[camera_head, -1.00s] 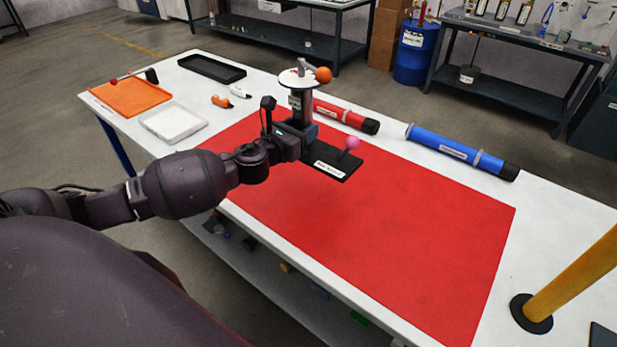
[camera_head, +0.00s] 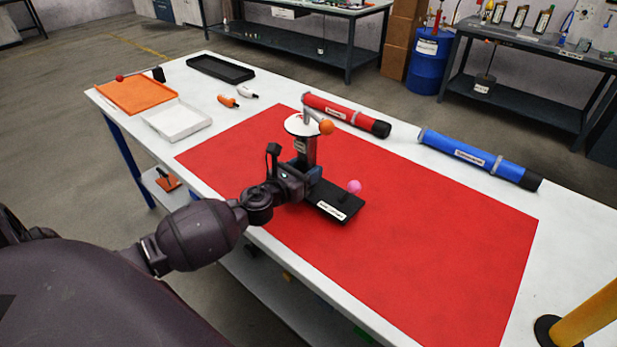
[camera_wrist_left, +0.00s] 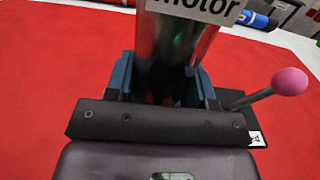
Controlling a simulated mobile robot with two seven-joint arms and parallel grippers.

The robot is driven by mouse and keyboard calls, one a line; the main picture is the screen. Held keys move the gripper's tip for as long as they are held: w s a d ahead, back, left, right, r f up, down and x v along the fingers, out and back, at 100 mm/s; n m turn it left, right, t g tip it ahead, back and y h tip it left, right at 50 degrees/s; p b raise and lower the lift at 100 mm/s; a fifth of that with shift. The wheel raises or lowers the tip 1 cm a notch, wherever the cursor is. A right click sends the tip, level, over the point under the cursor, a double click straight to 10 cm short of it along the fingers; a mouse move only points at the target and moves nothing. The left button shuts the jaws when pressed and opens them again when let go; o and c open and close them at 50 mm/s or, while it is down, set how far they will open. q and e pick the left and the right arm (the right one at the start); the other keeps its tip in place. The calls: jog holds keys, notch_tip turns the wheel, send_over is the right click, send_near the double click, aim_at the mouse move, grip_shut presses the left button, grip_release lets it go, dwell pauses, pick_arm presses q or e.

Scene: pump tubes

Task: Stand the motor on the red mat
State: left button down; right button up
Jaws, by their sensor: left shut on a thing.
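The motor (camera_head: 306,150) is an upright grey metal cylinder with a white disc on top, a handle ending in an orange ball and a "motor" label, which also shows in the wrist view (camera_wrist_left: 176,45). A black plate (camera_head: 338,203) with a white label and a pink-ball lever (camera_head: 353,188) sits at its foot. My left gripper (camera_head: 306,180) is shut around the lower part of the cylinder, with a blue finger on each side in the wrist view (camera_wrist_left: 165,88). The motor is over the red mat (camera_head: 430,240); whether its underside touches the mat is hidden.
A red tube (camera_head: 340,113) and a blue tube (camera_head: 470,156) lie along the table's far side. A white tray (camera_head: 177,122), an orange tray (camera_head: 137,95) and a black tray (camera_head: 221,69) are at the left. The mat's right part is bare.

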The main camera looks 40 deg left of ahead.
pick_arm(q)
notch_tip(320, 180, down, 2)
jog(key=shift+f+b, duration=0.2)
jog(key=shift+b, duration=0.2)
jog(key=shift+r, duration=0.2)
jog(key=shift+f, duration=0.1)
jog(key=c, duration=0.9)
grip_release()
jog(key=shift+f, duration=0.2)
jog(key=o, duration=0.4)
jog(key=shift+r, duration=0.1)
